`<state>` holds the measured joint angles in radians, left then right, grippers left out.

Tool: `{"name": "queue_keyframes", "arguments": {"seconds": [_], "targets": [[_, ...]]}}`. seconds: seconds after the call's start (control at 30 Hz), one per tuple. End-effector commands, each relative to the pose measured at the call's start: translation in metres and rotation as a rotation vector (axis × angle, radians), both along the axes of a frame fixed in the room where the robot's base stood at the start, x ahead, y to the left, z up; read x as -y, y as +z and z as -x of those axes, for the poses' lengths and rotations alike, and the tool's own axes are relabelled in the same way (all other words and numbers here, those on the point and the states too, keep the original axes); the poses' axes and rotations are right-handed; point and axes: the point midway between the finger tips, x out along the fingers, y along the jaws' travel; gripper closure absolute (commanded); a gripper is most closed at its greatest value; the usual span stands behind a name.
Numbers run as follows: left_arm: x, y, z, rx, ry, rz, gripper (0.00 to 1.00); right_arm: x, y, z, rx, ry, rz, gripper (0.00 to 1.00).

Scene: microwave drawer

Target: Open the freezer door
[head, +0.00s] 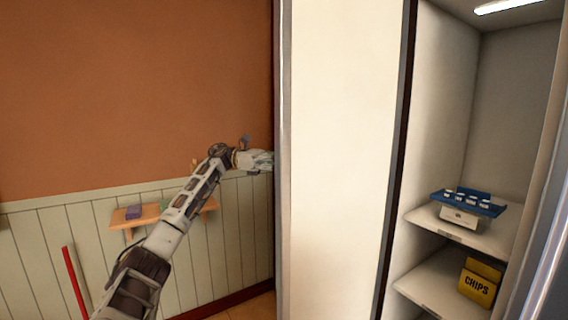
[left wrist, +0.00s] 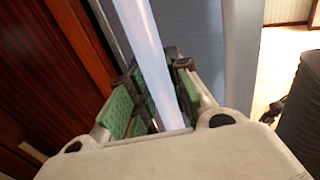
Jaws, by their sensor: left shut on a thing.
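The freezer door (head: 345,160) stands open in the head view, its pale inner face toward me and its grey outer edge at the left. To its right the compartment interior (head: 440,110) shows, with shelves inside. My left arm reaches across to the door's left edge, and the left gripper (head: 264,161) is there, its fingertips partly hidden behind the edge. In the left wrist view, the left gripper (left wrist: 155,100) is shut on a long shiny handle bar (left wrist: 150,45) between its green pads. The grey door face (left wrist: 205,45) is beside the bar. My right gripper is not in view.
Inside are a blue tray (head: 468,202) on a white box and a yellow chips box (head: 479,283). A small wooden wall shelf (head: 143,215) and a red pole (head: 75,280) are at the left. The wrist view shows dark wood panels (left wrist: 50,75) and a dark ribbed object (left wrist: 300,110).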

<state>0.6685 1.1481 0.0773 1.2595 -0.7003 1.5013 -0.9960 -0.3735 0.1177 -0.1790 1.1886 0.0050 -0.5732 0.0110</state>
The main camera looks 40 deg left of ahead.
Motion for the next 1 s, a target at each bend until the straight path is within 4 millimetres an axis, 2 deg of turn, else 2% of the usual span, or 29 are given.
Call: {"name": "queue_keyframes", "arguments": {"seconds": [0.03, 0.2, 0.67, 1.0], "targets": [[0.0, -0.001, 0.0, -0.002, 0.001, -0.001, 0.79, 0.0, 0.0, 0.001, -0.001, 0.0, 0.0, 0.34], [0.0, -0.001, 0.0, -0.002, 0.0, -0.001, 0.57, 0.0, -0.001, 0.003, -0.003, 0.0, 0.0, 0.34], [-0.004, 0.0, 0.002, 0.0, 0.0, -0.001, 0.57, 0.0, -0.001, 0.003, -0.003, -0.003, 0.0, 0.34], [-0.034, 0.0, 0.016, 0.0, 0.002, -0.001, 0.57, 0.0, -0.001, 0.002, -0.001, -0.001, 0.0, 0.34]]}}
